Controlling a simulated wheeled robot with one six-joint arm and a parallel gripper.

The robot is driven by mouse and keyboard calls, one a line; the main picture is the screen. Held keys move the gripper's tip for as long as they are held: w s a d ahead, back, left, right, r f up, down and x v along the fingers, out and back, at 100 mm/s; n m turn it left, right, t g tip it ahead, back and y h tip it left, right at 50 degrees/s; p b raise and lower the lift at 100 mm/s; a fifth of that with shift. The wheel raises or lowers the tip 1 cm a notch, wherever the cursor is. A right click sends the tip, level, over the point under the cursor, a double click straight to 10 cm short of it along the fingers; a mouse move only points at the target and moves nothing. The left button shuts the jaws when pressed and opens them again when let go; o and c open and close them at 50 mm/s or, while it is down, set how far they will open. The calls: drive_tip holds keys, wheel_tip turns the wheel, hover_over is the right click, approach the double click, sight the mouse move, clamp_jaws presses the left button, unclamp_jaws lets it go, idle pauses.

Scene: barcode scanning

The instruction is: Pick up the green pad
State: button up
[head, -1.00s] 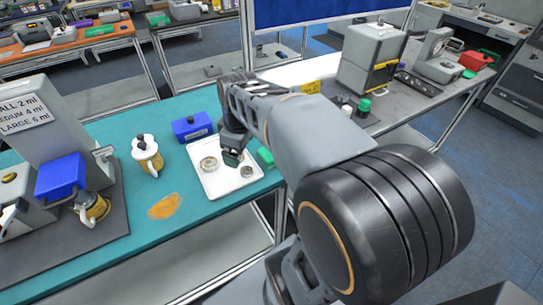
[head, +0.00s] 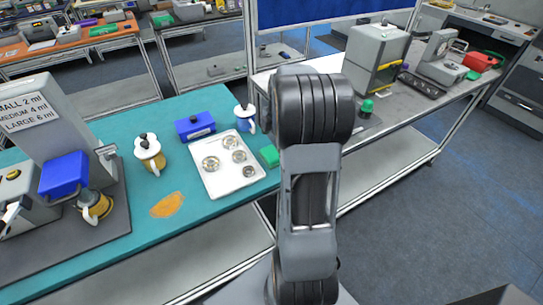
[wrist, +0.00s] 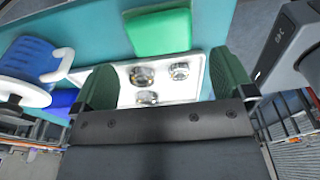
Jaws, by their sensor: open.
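The green pad (head: 269,156) lies on the teal table just right of the white tray, near the table's right edge. In the wrist view the green pad (wrist: 160,32) shows at the top centre, beyond the gripper and roughly between the two finger lines. My gripper (wrist: 163,66) is open and empty, with its green fingers spread apart. It does not touch the pad in the wrist view. In the head view my arm hides the gripper.
The white tray (head: 210,182) holds several round metal pieces. A blue and white mug (head: 240,124), a blue box (head: 194,127) and a yellow and white pot (head: 149,155) stand near it. A grey bench (head: 400,105) with machines is at the right.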

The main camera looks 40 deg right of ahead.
sight(271, 153)
drive_tip(key=shift+w+a+f+p, duration=0.1)
drive_tip(key=shift+a+f+p, duration=0.1)
drive_tip(key=shift+f, duration=1)
drive_tip(key=shift+s+a+f+p, duration=0.1)
drive_tip(key=shift+a+f+p, duration=0.1)
drive_tip(key=shift+f, duration=0.95)
drive_tip(key=shift+w+a+f+p, duration=0.1)
drive_tip(key=shift+a+f+p, duration=0.1)
drive_tip(key=shift+f, duration=1)
drive_tip(key=c, duration=0.6)
drive_tip(key=shift+c, duration=0.2)
drive_tip(key=shift+r+b, duration=0.3)
drive_tip(key=shift+r, duration=0.35)
drive_tip(key=s+a+r+b, duration=0.1)
drive_tip(key=s+a+r, duration=0.1)
drive_tip(key=s+r, duration=0.4)
drive_tip(key=s+a+r+b, duration=0.1)
drive_tip(key=s+a+r, duration=0.2)
drive_tip(key=s+r, duration=0.2)
drive_tip(key=shift+s+a+r+b, duration=0.25)
drive_tip(key=shift+s+r+b, duration=0.1)
drive_tip(key=shift+s, duration=0.6)
